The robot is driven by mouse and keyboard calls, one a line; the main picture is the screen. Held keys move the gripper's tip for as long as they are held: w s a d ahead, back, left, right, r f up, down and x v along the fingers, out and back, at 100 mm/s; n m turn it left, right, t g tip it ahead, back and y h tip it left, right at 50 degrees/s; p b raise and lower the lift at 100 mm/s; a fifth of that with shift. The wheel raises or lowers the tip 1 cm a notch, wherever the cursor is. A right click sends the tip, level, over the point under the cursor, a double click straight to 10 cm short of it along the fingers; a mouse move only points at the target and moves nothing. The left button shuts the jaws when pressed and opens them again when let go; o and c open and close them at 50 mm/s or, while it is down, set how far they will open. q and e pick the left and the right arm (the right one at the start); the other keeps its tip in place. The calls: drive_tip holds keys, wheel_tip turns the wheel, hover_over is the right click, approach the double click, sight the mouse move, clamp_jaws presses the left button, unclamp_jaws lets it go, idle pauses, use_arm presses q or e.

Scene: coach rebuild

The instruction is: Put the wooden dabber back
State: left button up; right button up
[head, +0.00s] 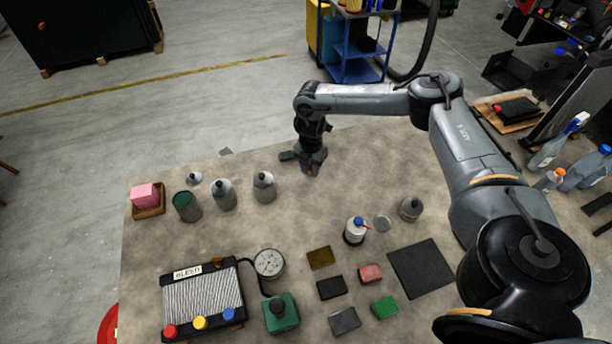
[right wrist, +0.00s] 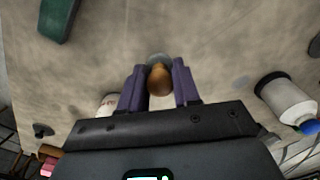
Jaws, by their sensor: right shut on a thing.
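The wooden dabber, a rounded brown knob (right wrist: 160,80) with a grey part behind it, sits between the two purple fingers of my right gripper in the right wrist view. My right gripper (right wrist: 160,88) is shut on it. In the head view my right gripper (head: 311,169) is low over the far part of the table, with only a small orange-brown spot of the dabber showing. Whether the dabber touches the table is unclear. My left gripper is not in view.
A dark green block (head: 288,155) lies just left of the gripper. Grey bottles (head: 264,187), a green-topped can (head: 187,206) and a pink block on a tray (head: 145,196) stand left.

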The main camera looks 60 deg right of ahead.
sight(306, 175)
drive_tip(key=shift+w+a+f, duration=0.1)
drive_tip(key=shift+w+f, duration=0.4)
drive_tip(key=shift+w, duration=0.2)
wheel_tip(306, 175, down, 4)
drive_tip(key=shift+r, duration=0.2)
drive_tip(key=shift+f, duration=0.15)
drive_tip(key=shift+f, duration=0.1)
drive_tip(key=o, duration=1)
drive_tip(key=shift+c, duration=0.2)
